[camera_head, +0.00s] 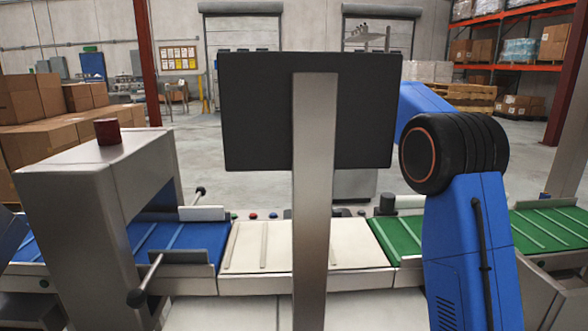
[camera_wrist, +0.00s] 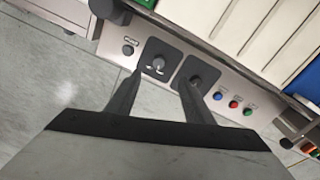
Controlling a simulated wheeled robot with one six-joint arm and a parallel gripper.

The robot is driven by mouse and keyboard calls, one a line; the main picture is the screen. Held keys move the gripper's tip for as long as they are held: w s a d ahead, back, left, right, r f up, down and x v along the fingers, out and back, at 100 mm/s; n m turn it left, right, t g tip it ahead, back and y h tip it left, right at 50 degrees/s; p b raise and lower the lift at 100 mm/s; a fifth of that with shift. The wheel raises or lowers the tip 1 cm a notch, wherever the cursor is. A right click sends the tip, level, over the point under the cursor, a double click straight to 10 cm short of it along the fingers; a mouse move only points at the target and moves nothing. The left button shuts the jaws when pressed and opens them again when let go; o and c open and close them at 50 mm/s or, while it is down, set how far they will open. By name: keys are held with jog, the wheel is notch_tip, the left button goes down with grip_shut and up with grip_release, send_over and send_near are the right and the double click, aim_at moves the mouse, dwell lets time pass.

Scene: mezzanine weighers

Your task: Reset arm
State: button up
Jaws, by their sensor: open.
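My blue arm with its black joint stands at the right of the head view; the gripper itself is not seen there. In the wrist view my gripper (camera_wrist: 158,95) is open, with two dark fingers apart and nothing between them. I cannot tell whether the fingertips touch the panel.
A dark monitor (camera_head: 250,115) on a grey post stands close in front. A conveyor with blue (camera_head: 160,238), white (camera_head: 262,246) and green (camera_head: 545,228) belts crosses the view. A metal housing (camera_head: 75,190) with a red cap straddles the blue belt. Cardboard boxes (camera_head: 35,100) are stacked at left.

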jog(key=s+d+m+t, duration=0.1)
jog(key=s+d, duration=0.2)
jog(key=s, duration=1.2)
jog(key=s+d+m+t, duration=0.1)
jog(key=s+d, duration=0.1)
jog(key=s, duration=1.2)
jog(key=s+d+f+m+t, duration=0.1)
jog(key=s+f, duration=0.7)
jog(key=s, duration=0.4)
jog(key=s+d+f+t, duration=0.1)
jog(key=s+f, duration=0.7)
jog(key=s, duration=0.4)
jog(key=shift+s+d+f+m, duration=0.15)
jog(key=shift+s+f+m, duration=0.15)
jog(key=shift+f+m, duration=0.1)
